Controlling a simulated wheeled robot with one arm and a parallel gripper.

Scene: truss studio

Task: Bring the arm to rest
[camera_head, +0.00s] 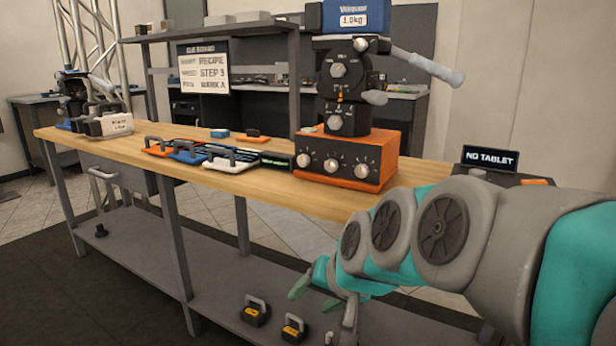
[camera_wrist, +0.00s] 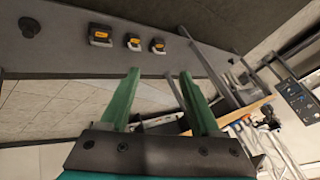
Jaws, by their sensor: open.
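My arm (camera_head: 430,235) reaches in from the right in the head view, in front of the wooden workbench (camera_head: 290,190). My gripper (camera_head: 322,292) hangs below the bench top, in front of the grey lower shelf. In the wrist view the two green fingers of my gripper (camera_wrist: 160,98) stand wide apart with nothing between them. The grey lower shelf (camera_wrist: 65,57) lies beyond the fingertips, and I see no contact with it.
Several black weights with handles (camera_head: 254,310) sit on the lower shelf. An orange control box (camera_head: 350,160) carries a stacked device and a blue 1.0kg block (camera_head: 356,17). Handled plates (camera_head: 228,160) lie mid-bench. A "NO TABLET" sign (camera_head: 490,158) stands behind my arm. Dark floor at left is clear.

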